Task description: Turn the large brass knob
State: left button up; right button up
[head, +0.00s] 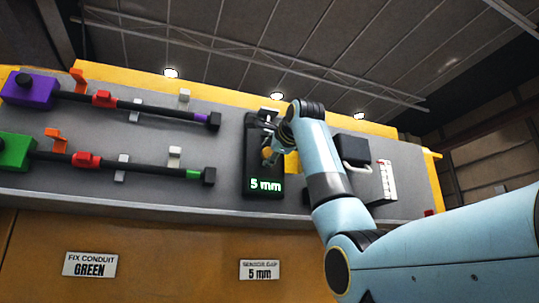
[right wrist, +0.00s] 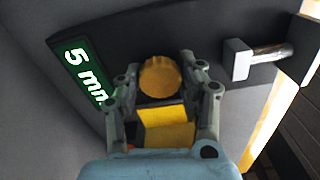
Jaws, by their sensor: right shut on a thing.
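The large brass knob (right wrist: 160,77) is a round, ridged yellow disc in the right wrist view, on a dark panel. My right gripper (right wrist: 161,82) is shut on the knob, with one finger on each side of it. In the head view, my right gripper (head: 272,152) reaches the dark panel (head: 262,192) and mostly hides the knob. A green display (head: 265,185) on this panel reads "5 mm"; the same display (right wrist: 84,73) shows in the right wrist view. My left gripper is not in view.
Purple (head: 30,89) and green (head: 14,151) connectors with dark conduits are on the grey board at left.

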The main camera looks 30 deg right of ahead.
jog(key=shift+f, duration=0.1)
jog(key=o, duration=1.2)
jog(key=shift+s, duration=0.2)
jog(key=v, duration=1.1)
jog(key=shift+s, duration=0.3)
jog(key=shift+f, duration=0.1)
